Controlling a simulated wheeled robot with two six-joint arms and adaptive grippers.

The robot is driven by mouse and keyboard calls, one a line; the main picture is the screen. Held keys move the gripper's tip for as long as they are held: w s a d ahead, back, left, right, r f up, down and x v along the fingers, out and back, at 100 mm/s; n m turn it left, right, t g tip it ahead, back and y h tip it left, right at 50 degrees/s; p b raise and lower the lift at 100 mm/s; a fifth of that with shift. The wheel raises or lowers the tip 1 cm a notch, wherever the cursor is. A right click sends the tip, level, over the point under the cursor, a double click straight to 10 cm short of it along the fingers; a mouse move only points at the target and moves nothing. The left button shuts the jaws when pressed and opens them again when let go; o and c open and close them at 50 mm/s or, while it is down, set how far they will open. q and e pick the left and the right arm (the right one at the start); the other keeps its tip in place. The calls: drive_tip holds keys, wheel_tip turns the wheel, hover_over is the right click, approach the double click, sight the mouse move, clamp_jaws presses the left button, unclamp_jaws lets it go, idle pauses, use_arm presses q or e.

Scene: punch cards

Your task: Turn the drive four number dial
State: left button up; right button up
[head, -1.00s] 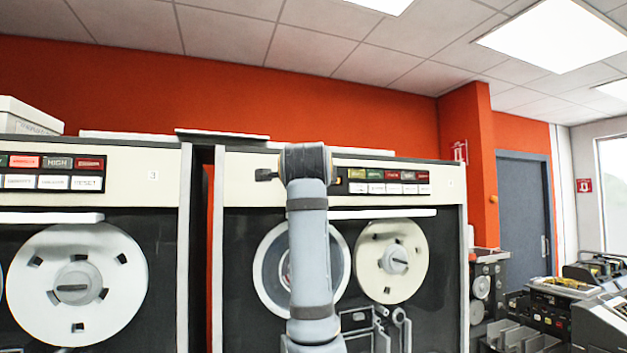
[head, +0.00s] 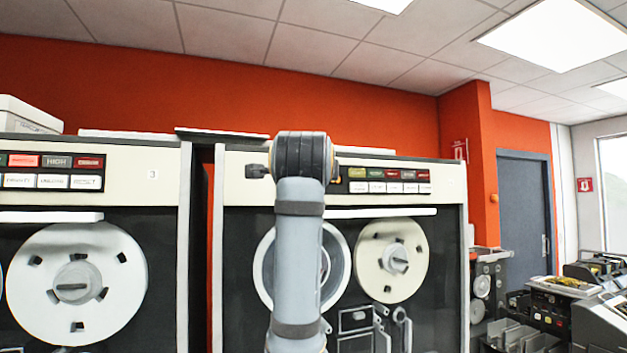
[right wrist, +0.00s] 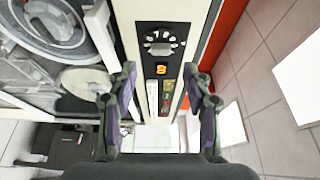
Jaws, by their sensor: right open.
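The number dial (right wrist: 158,43) shows in the right wrist view as a round black dial with white marks and a pale grip bar, on a dark panel. In the head view my right arm covers it on the right-hand tape drive (head: 455,184). My right gripper (right wrist: 160,80) is open and empty. Its two dark fingers lie to either side of the panel strip, with the dial beyond the fingertips and apart from them. My left gripper is not in view.
An orange indicator (right wrist: 160,70) sits below the dial in the wrist view. The drive's coloured button row (head: 389,181) is just right of my wrist. A tape reel (head: 391,262) is below. Another drive, marked 3 (head: 130,172), stands left across a narrow gap.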

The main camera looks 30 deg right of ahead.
drive_tip(key=v, duration=0.6)
drive_tip(key=shift+s+a, duration=0.1)
